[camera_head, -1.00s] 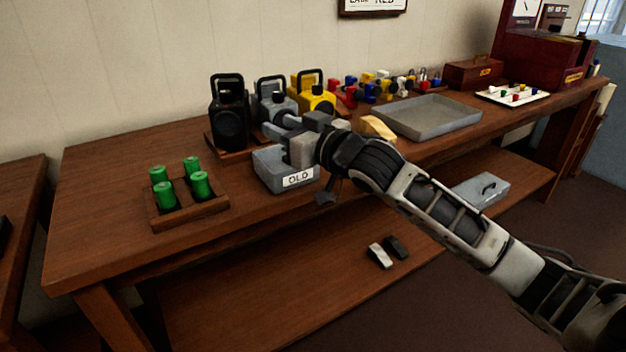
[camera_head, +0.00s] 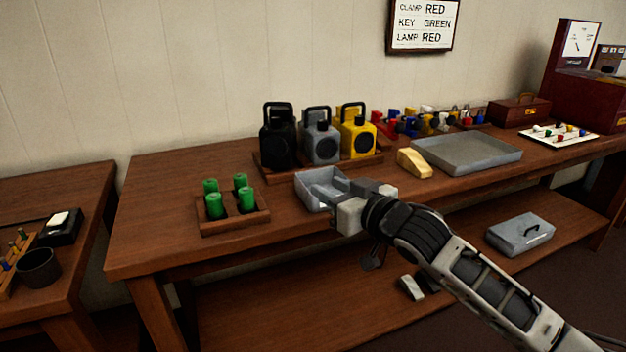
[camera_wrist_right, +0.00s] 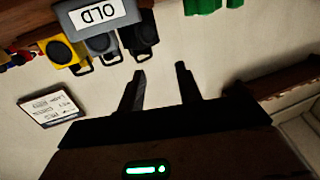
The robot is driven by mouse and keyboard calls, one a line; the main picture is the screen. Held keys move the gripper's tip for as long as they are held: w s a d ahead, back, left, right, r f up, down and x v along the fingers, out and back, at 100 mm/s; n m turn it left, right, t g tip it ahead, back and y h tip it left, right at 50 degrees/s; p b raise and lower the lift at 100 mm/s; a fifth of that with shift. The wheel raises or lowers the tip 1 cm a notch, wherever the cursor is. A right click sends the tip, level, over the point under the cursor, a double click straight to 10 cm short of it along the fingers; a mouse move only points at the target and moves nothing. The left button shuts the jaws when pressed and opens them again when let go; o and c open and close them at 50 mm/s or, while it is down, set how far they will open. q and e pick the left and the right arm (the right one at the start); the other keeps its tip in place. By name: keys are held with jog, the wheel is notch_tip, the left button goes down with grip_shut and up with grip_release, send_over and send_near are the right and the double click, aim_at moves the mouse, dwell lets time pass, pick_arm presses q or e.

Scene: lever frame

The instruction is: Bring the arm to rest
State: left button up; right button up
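My right arm (camera_head: 470,275) comes in from the lower right of the head view and reaches over the front of the wooden bench. Its gripper (camera_head: 338,193) is at the front right of a small grey open box (camera_head: 308,190) and covers part of it. In the right wrist view the two dark fingers (camera_wrist_right: 160,72) stand apart with nothing between them. That view is upside down and shows the box's OLD label (camera_wrist_right: 98,14) beyond the fingers. I cannot tell whether the gripper touches the box. My left gripper is not in view.
Black, grey and yellow lamps (camera_head: 357,135) stand on a tray behind the box. Green cylinders (camera_head: 246,197) sit in a wooden holder to the left. A yellow block (camera_head: 414,163) and a large grey tray (camera_head: 468,150) are to the right. A lower shelf holds a grey case (camera_head: 520,232).

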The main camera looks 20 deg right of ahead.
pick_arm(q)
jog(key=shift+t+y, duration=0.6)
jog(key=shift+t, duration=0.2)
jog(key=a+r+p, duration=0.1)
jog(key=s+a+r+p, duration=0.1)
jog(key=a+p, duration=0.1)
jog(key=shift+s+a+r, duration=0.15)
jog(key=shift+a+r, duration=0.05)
pick_arm(e)
jog(key=s+a+f+g, duration=0.3)
jog(key=s+a+f, duration=0.1)
jog(key=s+f, duration=0.7)
jog(key=s+a+f+m+g+h, duration=0.1)
jog(key=s+a+f, duration=0.4)
jog(key=s+f, duration=0.7)
jog(key=shift+s+a+g, duration=0.3)
jog(key=shift+s+g, duration=0.6)
jog(key=shift+s, duration=0.35)
